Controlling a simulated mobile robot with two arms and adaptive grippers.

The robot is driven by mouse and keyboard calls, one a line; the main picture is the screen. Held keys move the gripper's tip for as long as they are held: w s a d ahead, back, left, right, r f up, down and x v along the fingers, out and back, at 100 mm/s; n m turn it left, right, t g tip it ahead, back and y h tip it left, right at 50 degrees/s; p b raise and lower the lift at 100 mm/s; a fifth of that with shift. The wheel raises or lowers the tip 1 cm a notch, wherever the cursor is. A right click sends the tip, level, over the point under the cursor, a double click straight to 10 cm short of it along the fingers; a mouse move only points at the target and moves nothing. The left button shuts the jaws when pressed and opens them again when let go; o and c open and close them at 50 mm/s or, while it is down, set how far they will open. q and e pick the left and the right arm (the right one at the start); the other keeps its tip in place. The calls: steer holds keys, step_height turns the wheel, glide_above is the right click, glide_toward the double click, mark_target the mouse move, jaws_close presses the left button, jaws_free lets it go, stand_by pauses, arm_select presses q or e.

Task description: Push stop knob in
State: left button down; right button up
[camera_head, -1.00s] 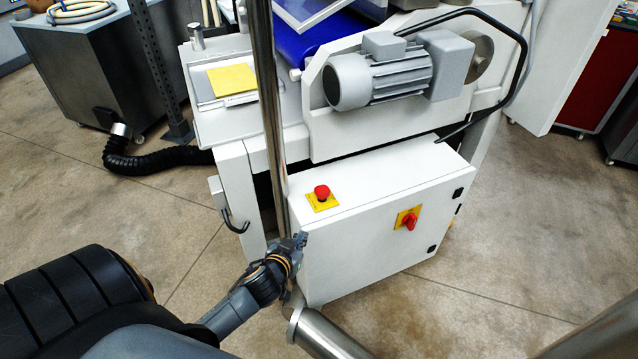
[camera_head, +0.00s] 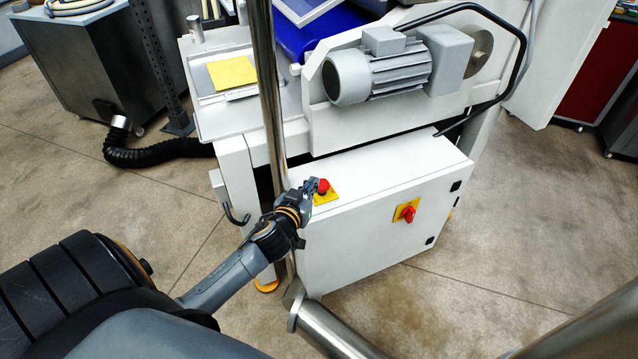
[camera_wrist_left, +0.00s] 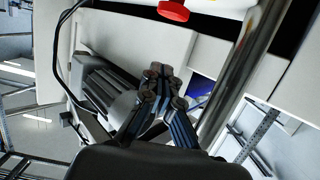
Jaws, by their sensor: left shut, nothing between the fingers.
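The stop knob (camera_head: 323,186) is a red mushroom button on a yellow plate (camera_head: 327,197), on top of the white control box (camera_head: 365,235). It also shows at the top edge of the left wrist view (camera_wrist_left: 173,10), upper right of the fingers. My left gripper (camera_head: 312,184) is shut and empty, its fingertips just left of the knob in the head view. I cannot tell whether they touch it; the wrist view shows a gap in the picture. The gripper hides the left part of the yellow plate. My right gripper is not in view.
A red rotary switch (camera_head: 406,213) on a yellow plate sits on the box's front. A grey motor (camera_head: 385,70) overhangs behind the box. A metal post (camera_head: 268,90) stands close beside my left gripper. The floor to the right is clear.

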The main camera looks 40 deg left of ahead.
arm_select(q)
glide_above(322, 187)
steer(key=s, duration=0.2)
steer(key=f, duration=0.4)
steer(key=shift+w+a+f, duration=0.1)
steer(key=shift+w+f, duration=0.15)
steer(key=shift+w, duration=0.15)
steer(key=shift+f, duration=0.45)
